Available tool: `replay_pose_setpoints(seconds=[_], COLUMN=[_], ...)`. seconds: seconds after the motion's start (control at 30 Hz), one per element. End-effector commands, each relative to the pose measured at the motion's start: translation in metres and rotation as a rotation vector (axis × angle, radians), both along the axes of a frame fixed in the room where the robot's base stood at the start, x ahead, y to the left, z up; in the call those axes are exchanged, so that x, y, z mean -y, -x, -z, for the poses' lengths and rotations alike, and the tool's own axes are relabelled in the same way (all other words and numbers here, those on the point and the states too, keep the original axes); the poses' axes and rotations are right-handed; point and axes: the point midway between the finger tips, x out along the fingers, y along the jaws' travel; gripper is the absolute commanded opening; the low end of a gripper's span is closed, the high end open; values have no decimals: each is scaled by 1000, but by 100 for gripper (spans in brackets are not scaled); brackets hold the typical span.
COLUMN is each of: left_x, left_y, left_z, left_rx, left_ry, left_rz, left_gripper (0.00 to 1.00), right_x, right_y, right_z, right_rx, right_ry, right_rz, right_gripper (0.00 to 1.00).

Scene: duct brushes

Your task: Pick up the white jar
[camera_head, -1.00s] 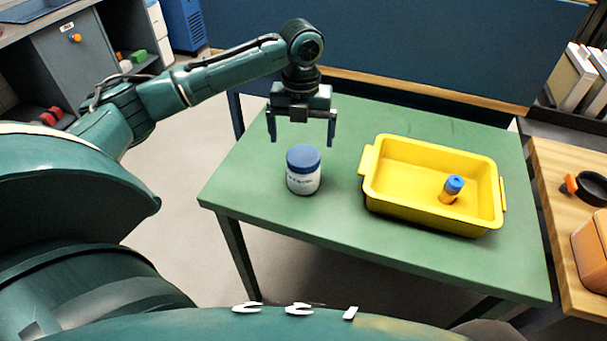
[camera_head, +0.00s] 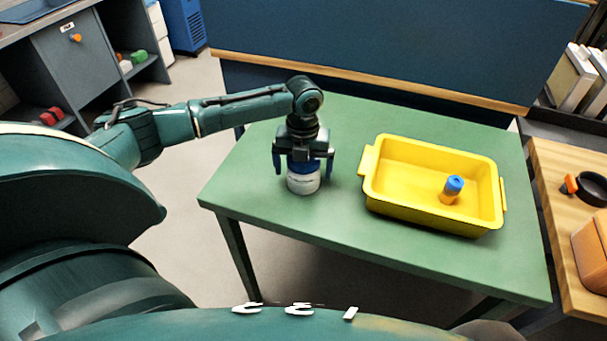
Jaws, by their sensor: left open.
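The white jar (camera_head: 303,183) with a blue lid stands upright on the green table, left of the yellow tray. My left gripper (camera_head: 304,170) is open above and around the jar's top, with one finger at each side of the lid. The gripper body hides part of the lid. I cannot tell whether the fingers touch the jar. My right gripper is not in view.
A yellow tray (camera_head: 378,199) stands on the green table (camera_head: 260,215), right of the jar. A small blue and orange bottle (camera_head: 452,189) stands in it. A wooden bench (camera_head: 556,235) is at the right. The table's front left is clear.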

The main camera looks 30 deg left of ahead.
Motion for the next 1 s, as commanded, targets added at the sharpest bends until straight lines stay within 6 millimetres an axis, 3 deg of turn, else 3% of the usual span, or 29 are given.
replay_pose_setpoints(seconds=[0.07,0.7,1.0], left_x=[0,0,0], left_y=[0,0,-1], left_z=[0,-1,-9], left_rx=[0,1,3], left_ry=[0,0,2], left_rz=[0,0,0], left_gripper=[95,44,44], right_x=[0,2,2], right_y=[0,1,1], right_z=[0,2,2], right_rx=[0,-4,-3], right_ry=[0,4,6], right_rz=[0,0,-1], right_gripper=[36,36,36])
